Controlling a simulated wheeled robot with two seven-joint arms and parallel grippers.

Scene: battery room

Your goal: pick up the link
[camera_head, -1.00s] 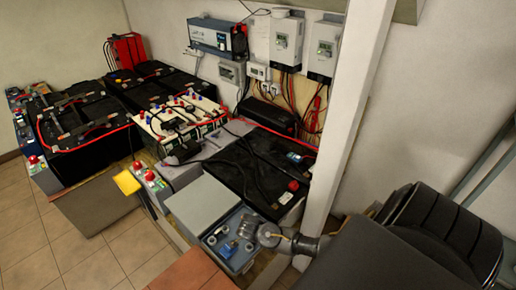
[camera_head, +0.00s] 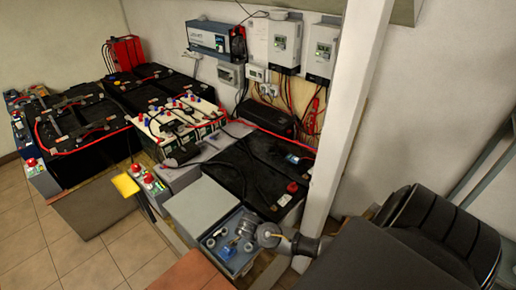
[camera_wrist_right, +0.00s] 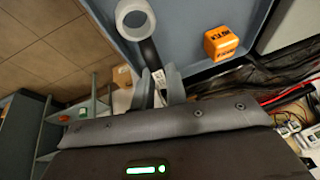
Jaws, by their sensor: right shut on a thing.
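My right gripper (camera_head: 245,229) is over the open grey-blue box (camera_head: 236,268) in the head view. In the right wrist view its two pale fingers (camera_wrist_right: 160,84) are closed on a small pale piece with dark marks, which I take to be the link (camera_wrist_right: 159,75). The fingers hide most of it. I cannot tell how far above the box floor it is. My left gripper is not in view.
An orange block (camera_wrist_right: 221,42) and a pale ring (camera_wrist_right: 135,19) are in the box, whose grey lid (camera_head: 200,204) lies open. A black battery (camera_head: 250,175) stands behind. Red and black cables run close to the box.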

